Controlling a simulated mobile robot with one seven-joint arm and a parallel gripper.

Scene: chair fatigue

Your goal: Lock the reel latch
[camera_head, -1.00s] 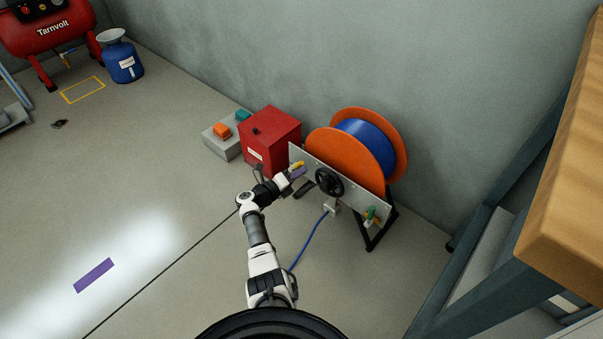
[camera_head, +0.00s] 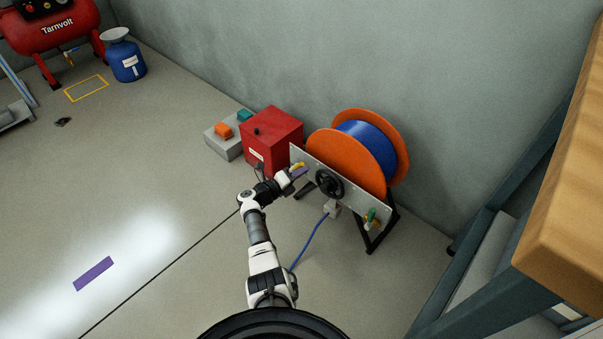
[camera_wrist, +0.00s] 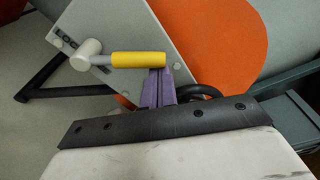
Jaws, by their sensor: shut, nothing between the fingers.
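The reel latch is a lever with a yellow grip (camera_wrist: 138,59) on a grey pivot (camera_wrist: 85,55), set on the reel's grey front panel (camera_wrist: 180,25). Part of a label shows beside the pivot. In the head view the yellow grip (camera_head: 297,166) is at the panel's left end, partly hidden by my gripper (camera_head: 300,173). In the wrist view my gripper's purple fingers (camera_wrist: 158,86) are shut and empty. Their tips are at the lower edge of the grip, near its free end; I cannot tell whether they touch it.
The orange reel (camera_head: 350,160) with blue hose stands by the wall, with a black handwheel (camera_head: 329,184) on its panel. A red box (camera_head: 270,138) stands left of it. A wooden bench (camera_head: 565,200) is at the right. The floor at left is mostly clear.

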